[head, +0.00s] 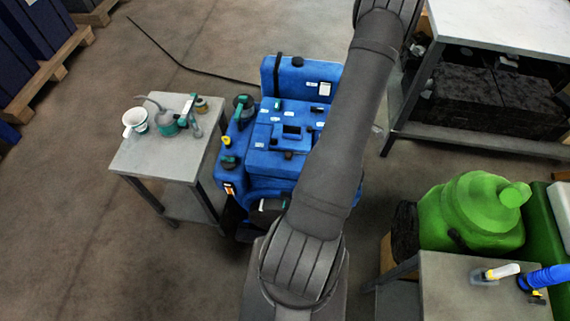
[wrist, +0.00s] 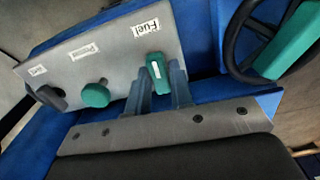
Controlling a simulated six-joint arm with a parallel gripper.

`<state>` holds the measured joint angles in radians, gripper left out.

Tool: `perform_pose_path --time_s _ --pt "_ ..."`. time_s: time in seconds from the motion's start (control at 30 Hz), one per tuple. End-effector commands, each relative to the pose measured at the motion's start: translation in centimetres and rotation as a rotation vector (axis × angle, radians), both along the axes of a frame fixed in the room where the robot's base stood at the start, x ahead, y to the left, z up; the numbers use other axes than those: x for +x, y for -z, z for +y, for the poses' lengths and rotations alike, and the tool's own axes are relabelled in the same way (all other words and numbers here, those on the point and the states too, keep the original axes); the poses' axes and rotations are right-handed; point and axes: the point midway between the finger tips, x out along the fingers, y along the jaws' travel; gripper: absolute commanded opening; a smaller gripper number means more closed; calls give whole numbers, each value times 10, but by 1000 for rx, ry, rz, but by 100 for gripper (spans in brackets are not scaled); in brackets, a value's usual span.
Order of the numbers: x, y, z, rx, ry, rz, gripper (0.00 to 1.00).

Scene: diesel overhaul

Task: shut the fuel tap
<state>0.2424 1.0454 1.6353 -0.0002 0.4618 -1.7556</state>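The fuel tap (wrist: 159,73) is a small teal lever with a white mark, on a grey panel (wrist: 110,52) under a label reading "Fuel". In the wrist view my gripper (wrist: 161,80) reaches up from below, its two grey-blue fingers apart. The lower part of the lever lies between them, one finger on each side. I cannot tell whether either finger touches it. The lever stands nearly along the fingers, slightly tilted. In the head view the blue engine (head: 268,158) is partly covered by my arm. The tap and my gripper cannot be made out there.
A teal knob (wrist: 95,95) and a dark knob (wrist: 50,97) sit left of the tap. A black handwheel (wrist: 262,40) with a teal grip is close on the right. A small table (head: 150,160) with a mug stands left of the engine; a green container (head: 470,215) is at right.

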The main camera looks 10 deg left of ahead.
Motion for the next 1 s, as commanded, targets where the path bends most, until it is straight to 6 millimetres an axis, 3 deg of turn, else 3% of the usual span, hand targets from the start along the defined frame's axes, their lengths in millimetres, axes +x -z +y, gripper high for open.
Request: perform_pose_path --time_s 0.17,0.27,0.57,1.0 --pt "0 0 0 0 0 0 22" --pt "0 0 0 0 1 -1 38" --pt "1 -3 0 0 1 -2 38" --pt "1 -50 0 0 1 -2 38"
